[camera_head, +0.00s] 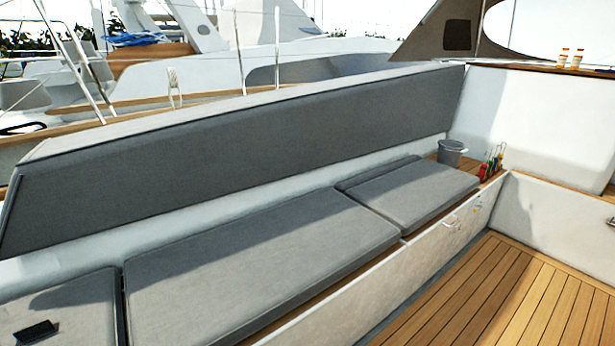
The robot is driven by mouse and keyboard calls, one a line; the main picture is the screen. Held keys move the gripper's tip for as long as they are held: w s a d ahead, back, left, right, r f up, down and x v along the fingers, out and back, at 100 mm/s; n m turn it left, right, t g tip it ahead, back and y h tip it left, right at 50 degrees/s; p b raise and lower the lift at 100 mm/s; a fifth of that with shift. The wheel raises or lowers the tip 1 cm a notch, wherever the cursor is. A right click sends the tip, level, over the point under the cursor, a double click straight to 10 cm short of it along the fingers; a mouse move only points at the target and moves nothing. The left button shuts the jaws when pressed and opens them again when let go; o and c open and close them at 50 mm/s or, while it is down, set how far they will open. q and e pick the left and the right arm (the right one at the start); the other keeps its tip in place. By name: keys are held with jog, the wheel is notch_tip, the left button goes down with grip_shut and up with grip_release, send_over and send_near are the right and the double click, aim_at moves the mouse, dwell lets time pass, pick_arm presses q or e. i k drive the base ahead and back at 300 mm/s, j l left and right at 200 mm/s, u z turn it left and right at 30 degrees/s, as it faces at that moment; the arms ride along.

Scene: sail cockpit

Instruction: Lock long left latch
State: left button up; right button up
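Neither of my grippers shows in the head view. Small metal-looking fittings (453,221) sit on the pale front face of the bench, below its far end. They may be latches, but they are too small to tell their kind or whether they are locked. Another small dark fitting (611,222) is cut off at the right edge, on the pale wall. I cannot tell which of these, if any, is the long left latch.
Grey cushions (260,265) cover the bench along a grey backrest (250,140). A dark flat object (35,332) lies at the near left. A grey bucket (451,152) and red-handled tools (492,165) stand at the far end. The wooden floor (500,300) is clear.

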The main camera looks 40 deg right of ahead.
aim_at(479, 206)
jog(key=z, duration=2.55)
jog(key=i+l, duration=0.15)
jog(key=i, duration=0.25)
jog(key=i+l, duration=0.2)
jog(key=i, duration=0.25)
jog(key=i+l, duration=0.15)
jog(key=i, duration=0.25)
